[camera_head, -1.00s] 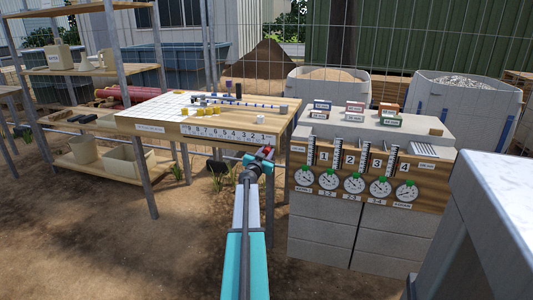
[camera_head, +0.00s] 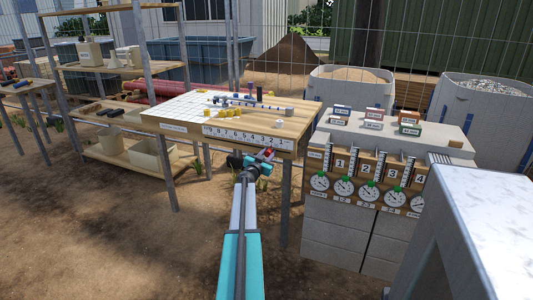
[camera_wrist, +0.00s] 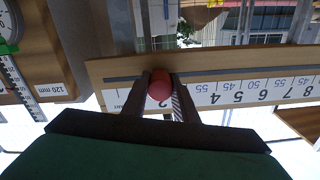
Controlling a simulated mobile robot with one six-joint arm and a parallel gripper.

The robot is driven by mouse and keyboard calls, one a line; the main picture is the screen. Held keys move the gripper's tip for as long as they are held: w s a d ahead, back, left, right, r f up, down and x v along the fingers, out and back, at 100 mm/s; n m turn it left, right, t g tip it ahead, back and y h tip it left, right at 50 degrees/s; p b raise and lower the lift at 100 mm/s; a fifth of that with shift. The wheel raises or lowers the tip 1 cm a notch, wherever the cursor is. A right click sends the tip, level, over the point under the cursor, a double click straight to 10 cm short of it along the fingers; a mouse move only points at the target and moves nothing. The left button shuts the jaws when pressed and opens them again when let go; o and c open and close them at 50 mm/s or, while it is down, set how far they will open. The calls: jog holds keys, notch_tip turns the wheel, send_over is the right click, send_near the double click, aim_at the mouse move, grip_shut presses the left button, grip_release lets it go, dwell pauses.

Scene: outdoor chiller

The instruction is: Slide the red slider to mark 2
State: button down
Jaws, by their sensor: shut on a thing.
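The red slider (camera_wrist: 159,86) is a rounded red knob in a dark slot along a wooden board with a white number scale (camera_wrist: 230,93). My gripper (camera_wrist: 160,84) is shut on it, with one dark finger on each side, in the wrist view. The scale appears upside down there, with higher numerals running to the right. In the head view, my gripper (camera_head: 265,156) reaches the table's front edge, near the low-number right end of the scale (camera_head: 245,137).
The wooden table (camera_head: 170,126) carries several small blocks and a rod. To the right stands a block bench with dials (camera_head: 344,187) and numbered slots. A grey metal surface (camera_head: 485,215) fills the right foreground. Shelves (camera_head: 113,66) stand at the left.

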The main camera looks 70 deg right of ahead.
jog(key=shift+w+a+f, duration=0.1)
jog(key=shift+w, duration=0.2)
jog(key=c, duration=1.4)
grip_release()
jog(key=shift+s, duration=0.15)
jog(key=w+a+p, duration=0.1)
jog(key=a, duration=1.2)
jog(key=shift+a+p, duration=0.35)
